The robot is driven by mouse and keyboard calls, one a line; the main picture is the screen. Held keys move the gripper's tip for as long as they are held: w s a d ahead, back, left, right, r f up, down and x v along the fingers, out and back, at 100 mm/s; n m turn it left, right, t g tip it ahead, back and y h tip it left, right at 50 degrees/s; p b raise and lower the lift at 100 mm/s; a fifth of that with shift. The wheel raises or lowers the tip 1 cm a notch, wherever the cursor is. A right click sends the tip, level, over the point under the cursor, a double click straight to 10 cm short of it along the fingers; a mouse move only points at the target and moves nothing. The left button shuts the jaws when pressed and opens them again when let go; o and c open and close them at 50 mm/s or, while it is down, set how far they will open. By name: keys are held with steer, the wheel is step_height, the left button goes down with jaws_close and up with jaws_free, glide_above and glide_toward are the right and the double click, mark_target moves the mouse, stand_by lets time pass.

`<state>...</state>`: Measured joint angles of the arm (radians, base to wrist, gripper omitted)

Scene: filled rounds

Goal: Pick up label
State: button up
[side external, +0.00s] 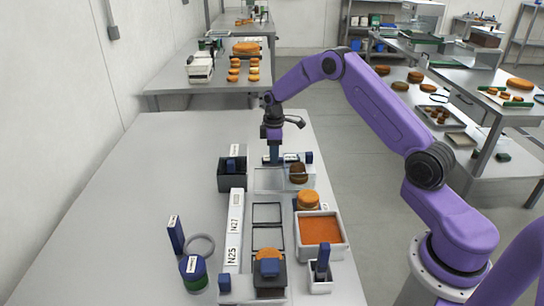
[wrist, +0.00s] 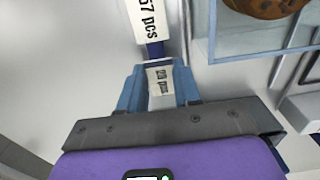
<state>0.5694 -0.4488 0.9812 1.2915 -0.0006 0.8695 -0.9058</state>
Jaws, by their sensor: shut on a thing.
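My gripper (side external: 274,158) is low over the far part of the table, just behind a clear-walled tray. In the wrist view its blue fingers (wrist: 160,92) are closed around a white label (wrist: 159,78) with printed text ending in "pcs". Another white printed face reading "57 pcs" (wrist: 148,22) shows just beyond the fingertips, with a blue part between; I cannot tell if both belong to one piece. In the side view a white label face (side external: 291,157) with a blue end is right beside the fingers. Whether it touches the table is unclear.
The clear-walled tray (side external: 268,187) with a brown round (side external: 298,173) is close by. A dark box (side external: 232,177) stands to the left.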

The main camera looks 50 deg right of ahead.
steer(key=shift+r, duration=0.55)
step_height(320, 180, up, 2)
steer(key=shift+r, duration=0.25)
steer(key=s+r, duration=0.1)
steer(key=r, duration=0.1)
steer(key=s+r, duration=0.2)
steer(key=s+a+r, duration=0.1)
steer(key=r, duration=0.1)
steer(key=shift+s, duration=0.4)
glide_toward(297, 163)
steer(key=s+r, duration=0.1)
steer(key=s, duration=0.1)
steer(key=shift+w+f, duration=0.8)
steer(key=shift+w, duration=0.15)
steer(key=shift+f, duration=3)
steer(key=shift+f, duration=0.2)
